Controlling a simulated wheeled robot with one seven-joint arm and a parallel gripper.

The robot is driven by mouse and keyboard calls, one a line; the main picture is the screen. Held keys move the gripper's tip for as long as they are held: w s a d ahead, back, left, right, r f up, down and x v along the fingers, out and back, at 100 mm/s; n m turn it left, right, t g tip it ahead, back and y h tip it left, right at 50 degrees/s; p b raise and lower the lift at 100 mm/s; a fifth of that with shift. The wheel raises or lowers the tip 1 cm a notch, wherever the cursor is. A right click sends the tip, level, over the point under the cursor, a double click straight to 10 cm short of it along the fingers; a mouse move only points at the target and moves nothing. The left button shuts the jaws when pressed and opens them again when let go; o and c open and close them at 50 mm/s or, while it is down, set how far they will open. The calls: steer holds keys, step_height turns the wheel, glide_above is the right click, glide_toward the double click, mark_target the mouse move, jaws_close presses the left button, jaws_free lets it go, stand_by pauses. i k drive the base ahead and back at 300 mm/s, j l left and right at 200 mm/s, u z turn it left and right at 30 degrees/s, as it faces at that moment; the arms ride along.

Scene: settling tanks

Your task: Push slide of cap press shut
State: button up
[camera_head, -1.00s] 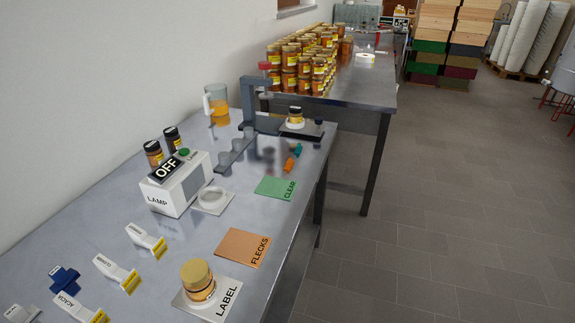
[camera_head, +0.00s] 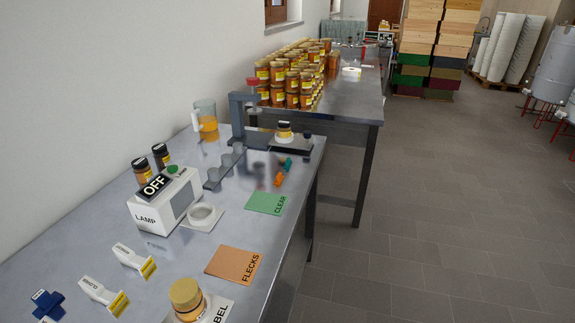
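The cap press (camera_head: 238,118) is a grey upright frame with a red-topped ram, at the far end of the near steel table. Its dark slide plate (camera_head: 290,149) sticks out to the right of the frame, so it stands pulled out. A small honey jar (camera_head: 284,131) with a pale lid stands on the slide. A small dark knob (camera_head: 307,134) shows at the slide's right end. My gripper is not in view.
The near steel table (camera_head: 190,248) also holds a lamp box (camera_head: 165,203), a jug (camera_head: 206,122), an orange FLECKS mat (camera_head: 233,264) and a green CLEAR mat (camera_head: 265,204). A second table (camera_head: 345,108) carries many jars behind. Open tiled floor (camera_head: 430,220) lies to the right.

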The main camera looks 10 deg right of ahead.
mark_target(304, 143)
steer(key=i+l+z, duration=0.1)
steer(key=i+l, duration=0.2)
steer(key=i, duration=0.25)
steer(key=i+l, duration=0.25)
steer(key=i, duration=0.25)
steer(key=i+l+z, duration=0.15)
steer(key=i, duration=0.4)
steer(key=i+l+z, duration=0.1)
steer(key=i+l, duration=0.2)
steer(key=i, duration=0.25)
